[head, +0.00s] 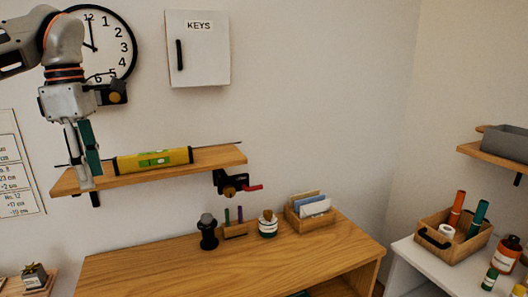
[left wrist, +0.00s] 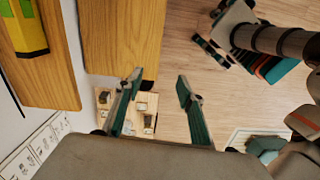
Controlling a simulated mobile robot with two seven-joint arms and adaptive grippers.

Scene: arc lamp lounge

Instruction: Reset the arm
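My left gripper (head: 90,186) hangs pointing down in front of the left end of the wooden wall shelf (head: 222,157) in the head view. In the left wrist view its two teal-sided fingers (left wrist: 160,84) are spread apart with nothing between them. My left arm (head: 64,55) comes in from the upper left, in front of the wall clock. My right gripper cannot be made out in either view.
A yellow spirit level (head: 126,164) lies on the shelf, close right of the gripper. A clamp-like tool with a red handle (head: 252,188) sits below the shelf's right end. A key cabinet (head: 213,58) hangs above. The wooden cabinet top (head: 150,272) is bare at front.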

